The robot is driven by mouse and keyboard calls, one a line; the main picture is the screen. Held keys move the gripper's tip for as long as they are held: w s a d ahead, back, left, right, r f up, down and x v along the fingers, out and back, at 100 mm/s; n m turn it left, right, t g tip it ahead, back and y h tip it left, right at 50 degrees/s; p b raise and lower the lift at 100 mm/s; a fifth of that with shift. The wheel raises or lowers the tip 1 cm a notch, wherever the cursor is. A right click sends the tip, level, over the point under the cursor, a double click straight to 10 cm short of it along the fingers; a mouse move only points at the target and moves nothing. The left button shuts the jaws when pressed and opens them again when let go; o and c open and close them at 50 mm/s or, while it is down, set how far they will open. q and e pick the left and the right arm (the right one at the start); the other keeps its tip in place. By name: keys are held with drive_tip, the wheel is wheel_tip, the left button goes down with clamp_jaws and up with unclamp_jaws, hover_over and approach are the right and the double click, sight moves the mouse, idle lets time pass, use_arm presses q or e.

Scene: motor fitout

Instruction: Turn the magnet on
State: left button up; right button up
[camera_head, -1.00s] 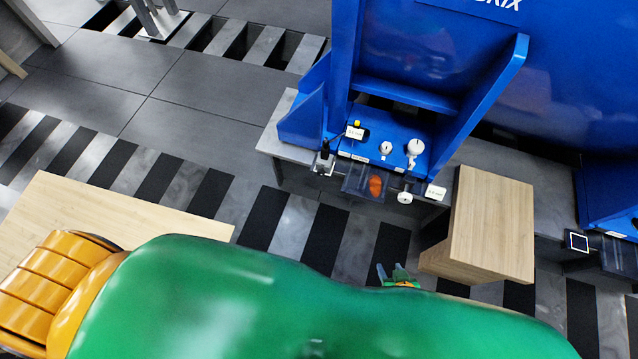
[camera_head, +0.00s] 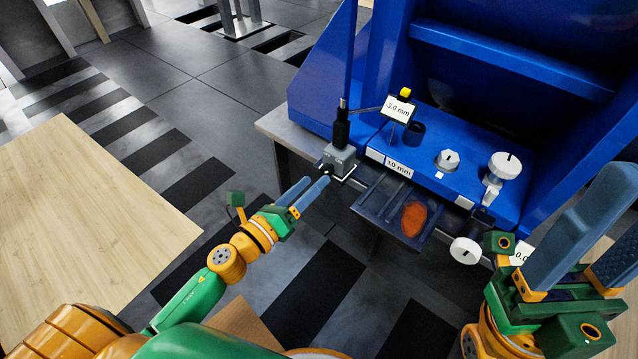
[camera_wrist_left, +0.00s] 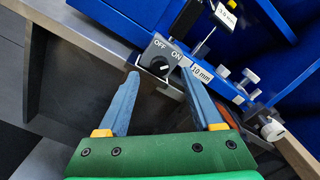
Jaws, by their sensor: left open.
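The magnet is a small grey box (camera_head: 340,161) with a black post above it, at the left end of the blue machine's front edge. In the left wrist view its face shows OFF and ON labels and a round black knob (camera_wrist_left: 159,67) with a white mark. I cannot tell for certain which label the mark points to. My left gripper (camera_head: 316,184) is open and empty, just in front of the box and apart from it. In the left wrist view the knob lies just beyond the gap between the fingertips (camera_wrist_left: 158,82). My right gripper (camera_head: 606,220) is open and empty at the right.
A dark tray (camera_head: 372,206) with an orange-red piece (camera_head: 414,219) is right of the box. White knobs (camera_head: 447,160) and labels line the blue machine (camera_head: 425,140). A white handwheel (camera_head: 465,250) sticks out in front. A wooden table (camera_head: 90,200) stands at left.

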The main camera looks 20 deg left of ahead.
sight(327, 170)
use_arm(q)
drive_tip(key=shift+x, duration=1.5)
clamp_jaws()
